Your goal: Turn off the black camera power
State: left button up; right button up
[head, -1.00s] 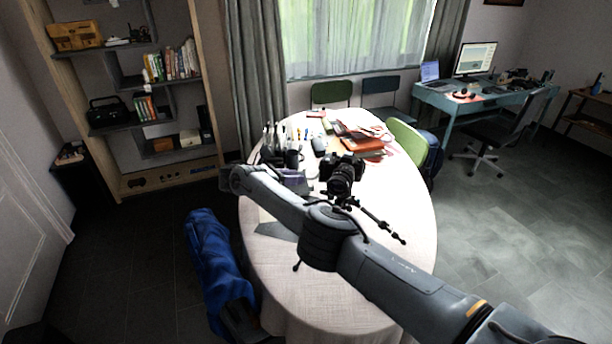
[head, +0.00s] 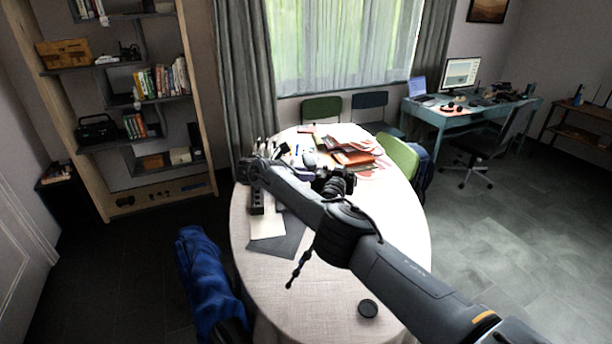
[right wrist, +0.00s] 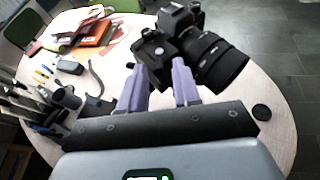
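The black camera (head: 335,182) is over the table in the head view, partly hidden by my right arm, with its lens to the right. Contact is unclear. In the head view the right gripper (head: 304,173) is mostly hidden. My left gripper is not in view.
A round black cap (head: 368,309) lies on the white-covered table (head: 300,305). Papers (head: 268,224), a red book (head: 355,158) and pens crowd the left and back. A green chair (head: 398,155) stands right, a blue-draped item (head: 208,275) left.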

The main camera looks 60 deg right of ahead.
jog(key=shift+s+d+f, duration=0.15)
jog(key=shift+d+f, duration=0.1)
jog(key=shift+d, duration=0.25)
jog(key=shift+c, duration=0.5)
grip_shut()
